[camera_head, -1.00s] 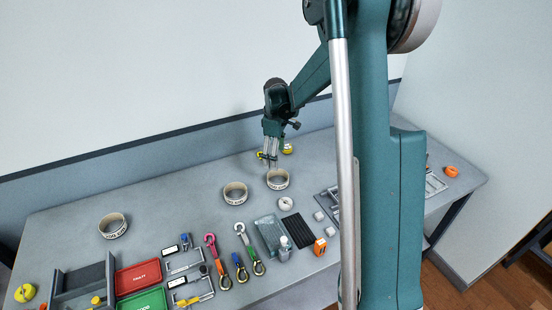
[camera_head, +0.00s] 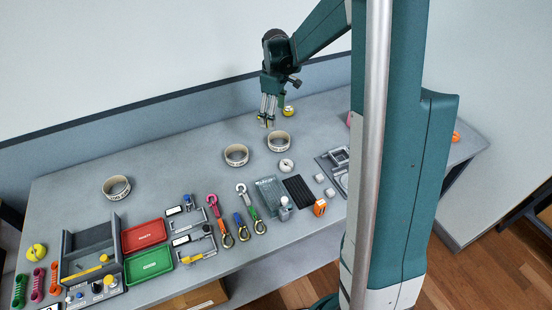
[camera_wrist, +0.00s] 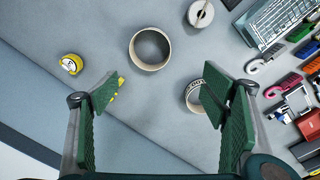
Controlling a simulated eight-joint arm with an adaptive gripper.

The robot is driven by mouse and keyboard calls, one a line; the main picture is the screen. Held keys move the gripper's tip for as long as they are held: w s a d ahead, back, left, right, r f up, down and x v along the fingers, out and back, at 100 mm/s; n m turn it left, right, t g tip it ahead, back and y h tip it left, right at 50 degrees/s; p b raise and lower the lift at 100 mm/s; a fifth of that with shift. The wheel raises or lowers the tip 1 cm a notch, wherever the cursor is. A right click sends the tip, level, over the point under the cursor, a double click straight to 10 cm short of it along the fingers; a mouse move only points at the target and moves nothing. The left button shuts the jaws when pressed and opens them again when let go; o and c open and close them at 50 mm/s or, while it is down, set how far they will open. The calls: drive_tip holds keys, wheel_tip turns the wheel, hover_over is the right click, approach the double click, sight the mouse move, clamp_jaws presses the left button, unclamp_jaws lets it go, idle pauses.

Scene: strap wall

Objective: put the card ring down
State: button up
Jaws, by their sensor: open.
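Three cream card rings with printed bands lie flat on the grey table; I cannot tell which one the task means. The nearest to my gripper (camera_head: 267,124) is the right ring (camera_head: 279,141), also in the wrist view (camera_wrist: 135,58). The middle ring (camera_head: 236,155) is partly hidden behind a finger in the wrist view (camera_wrist: 191,98). The left ring (camera_head: 116,187) stands apart. My gripper is open and empty. It hangs above the table just behind the right ring, clear of it, its green-padded fingers spread in the wrist view (camera_wrist: 165,98).
A yellow round object (camera_head: 288,111) is behind the right ring. A white spool (camera_head: 286,165) lies in front of it. Hooked straps (camera_head: 243,226), red (camera_head: 144,236) and green (camera_head: 150,264) trays and a grey bin fill the front. The table around the left ring is clear.

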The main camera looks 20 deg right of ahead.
drive_tip(key=s+a+r+m+t, duration=0.2)
drive_tip(key=s+a+r, duration=0.3)
drive_tip(key=s+r, duration=0.25)
drive_tip(key=s+a+r+m+t, duration=0.1)
drive_tip(key=s+a+r+m, duration=0.1)
drive_tip(key=s+a+r, duration=0.35)
drive_tip(key=s+a+m+t, duration=0.1)
drive_tip(key=s+a+m, duration=0.1)
drive_tip(key=s, duration=0.8)
drive_tip(key=s+a+r+m+t, duration=0.1)
drive_tip(key=s+a+m+t, duration=0.1)
drive_tip(key=s, duration=0.9)
drive_tip(key=shift+s+a+r+t, duration=0.2)
drive_tip(key=shift+s+a+t, duration=0.1)
drive_tip(key=shift+a, duration=0.35)
drive_tip(key=shift+o, duration=0.5)
drive_tip(key=shift+w, duration=0.1)
